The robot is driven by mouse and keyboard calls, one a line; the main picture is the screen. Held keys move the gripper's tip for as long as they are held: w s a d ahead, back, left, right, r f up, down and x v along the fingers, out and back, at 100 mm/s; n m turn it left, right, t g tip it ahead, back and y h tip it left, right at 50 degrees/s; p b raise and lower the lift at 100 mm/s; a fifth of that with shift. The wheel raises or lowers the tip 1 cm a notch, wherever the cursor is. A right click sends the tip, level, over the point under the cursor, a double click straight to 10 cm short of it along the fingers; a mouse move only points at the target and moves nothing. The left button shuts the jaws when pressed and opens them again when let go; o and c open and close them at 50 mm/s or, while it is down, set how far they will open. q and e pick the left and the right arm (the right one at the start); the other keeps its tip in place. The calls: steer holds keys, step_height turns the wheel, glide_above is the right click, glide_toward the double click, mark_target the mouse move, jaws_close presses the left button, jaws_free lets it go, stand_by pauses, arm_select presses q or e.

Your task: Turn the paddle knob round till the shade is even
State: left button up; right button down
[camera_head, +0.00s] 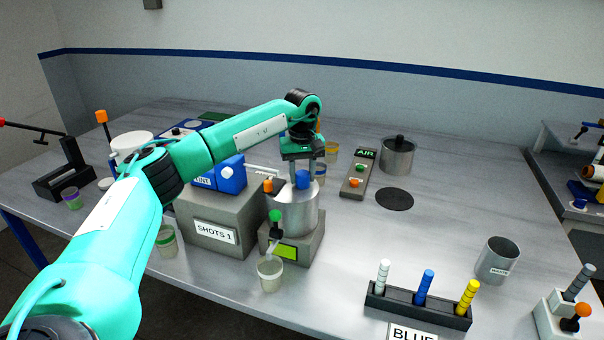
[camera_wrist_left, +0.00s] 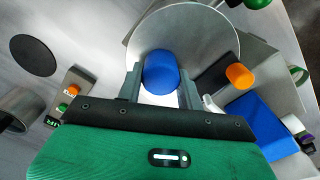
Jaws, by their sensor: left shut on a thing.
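The blue paddle knob (camera_head: 303,179) stands on top of the round metal pot (camera_head: 296,212). My left gripper (camera_head: 303,174) reaches down over the pot and is shut on the knob. In the left wrist view the blue knob (camera_wrist_left: 160,73) sits between the two fingers (camera_wrist_left: 160,88), above the pale round lid (camera_wrist_left: 205,35). The pot rests on a grey base with a lit green panel (camera_head: 287,251). The lid covers the pot, so the shade inside is hidden. My right gripper is out of view.
A clear cup (camera_head: 270,272) stands in front of the base. The grey SHOTS 1 box (camera_head: 222,218) is close on the left. The AIR button panel (camera_head: 357,181) and a dark round disc (camera_head: 394,199) lie to the right. A blue-white-yellow rack (camera_head: 420,304) stands at front right.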

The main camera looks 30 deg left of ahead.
mark_target(302, 172)
arm_select(q)
steer(key=shift+r, duration=0.15)
stand_by(0.3)
steer(key=o, duration=1)
step_height(302, 172, up, 14)
steer(key=b, duration=0.2)
steer(key=shift+b, duration=0.35)
steer(key=shift+f, duration=0.2)
